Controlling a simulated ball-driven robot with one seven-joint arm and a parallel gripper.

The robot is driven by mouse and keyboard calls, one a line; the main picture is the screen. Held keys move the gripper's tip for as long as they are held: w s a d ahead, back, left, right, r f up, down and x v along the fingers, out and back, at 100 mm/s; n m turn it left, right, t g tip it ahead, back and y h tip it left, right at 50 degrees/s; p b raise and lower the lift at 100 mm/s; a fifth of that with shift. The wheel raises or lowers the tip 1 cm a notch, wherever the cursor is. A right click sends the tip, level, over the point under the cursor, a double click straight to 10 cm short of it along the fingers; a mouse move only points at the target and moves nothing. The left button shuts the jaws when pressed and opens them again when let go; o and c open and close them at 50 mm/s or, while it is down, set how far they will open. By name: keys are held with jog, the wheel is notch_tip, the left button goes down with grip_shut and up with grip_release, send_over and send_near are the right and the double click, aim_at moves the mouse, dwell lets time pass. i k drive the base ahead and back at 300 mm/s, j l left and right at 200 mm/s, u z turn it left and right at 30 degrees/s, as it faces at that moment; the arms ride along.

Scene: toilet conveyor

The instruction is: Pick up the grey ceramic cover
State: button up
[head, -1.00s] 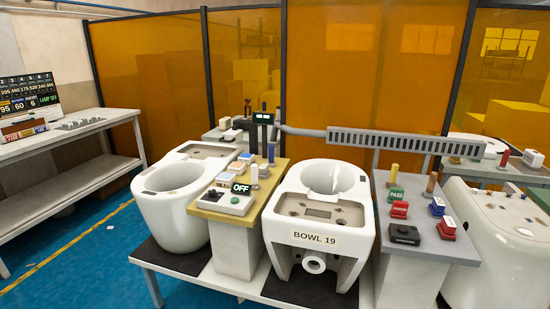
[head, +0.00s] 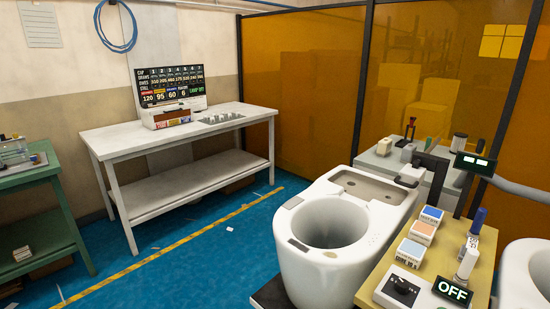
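I cannot pick out a grey ceramic cover for certain in the head view. A white bench (head: 185,131) at the back left carries a row of small grey pieces (head: 222,118) set along its right part, too small to identify. In front of me a white toilet bowl (head: 305,268) stands on the line, with a small grey patch (head: 298,244) on its rim. My gripper is not in view.
A yellow-topped console (head: 447,252) with labelled blocks, a dial box and an OFF display (head: 453,291) stands right of the bowl. A green bench (head: 38,172) is at the far left. Blue floor with a yellow line (head: 180,241) lies open between. Orange screens (head: 302,90) close the back.

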aim_at(407, 152)
jog(key=i+j+u, duration=0.25)
jog(key=i+u, duration=0.65)
jog(key=i, duration=0.25)
jog(key=i+u, duration=0.5)
jog(key=i+z, duration=0.2)
jog(key=i, duration=0.45)
jog(key=i+j+z, duration=0.2)
jog(key=i, duration=0.45)
jog(key=i+z, duration=0.2)
jog(key=i, duration=0.45)
jog(key=i+l+z, duration=0.1)
jog(key=i+z, duration=0.35)
jog(key=i+j+z, duration=0.1)
jog(key=i+z, duration=0.4)
jog(key=i, duration=0.2)
jog(key=i+j+z, duration=0.3)
jog(key=i+z, duration=0.3)
jog(key=z, duration=1.8)
jog(key=i, duration=0.1)
